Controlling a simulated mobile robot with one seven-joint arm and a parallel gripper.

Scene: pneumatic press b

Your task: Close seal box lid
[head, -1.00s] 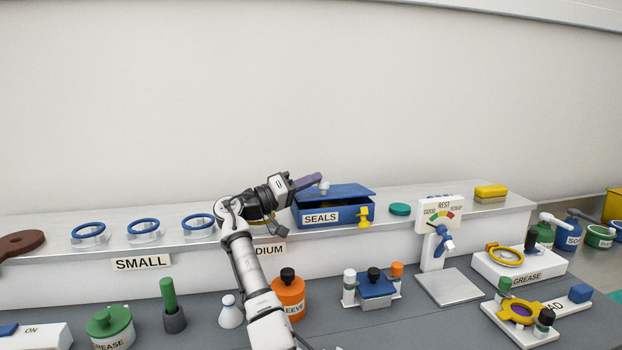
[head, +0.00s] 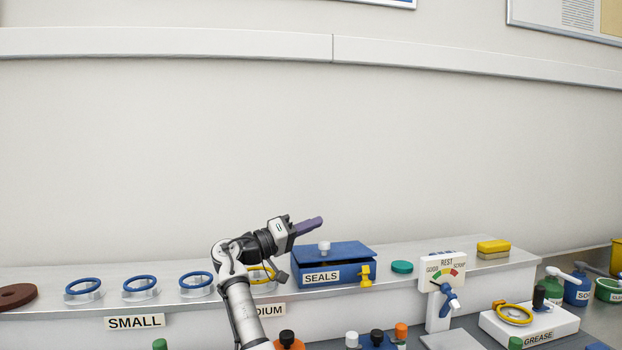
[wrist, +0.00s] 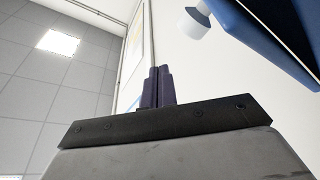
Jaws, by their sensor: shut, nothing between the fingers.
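The blue seal box (head: 347,274), labelled SEALS, sits on the raised shelf. Its blue lid (head: 348,253) lies over it, with a dark gap under the front edge, so it is not flush. A white knob (head: 324,247) stands on the lid's left part, and a yellow latch (head: 366,276) is at the box's front right. My gripper (head: 317,222) is shut and empty, above and slightly left of the knob, apart from it. In the wrist view the shut purple fingers (wrist: 160,85) point away below the white knob (wrist: 193,23) and the lid (wrist: 268,35).
Blue rings on holders (head: 140,286) stand left on the shelf, and a yellow ring is partly behind my arm. Space above the shelf is clear.

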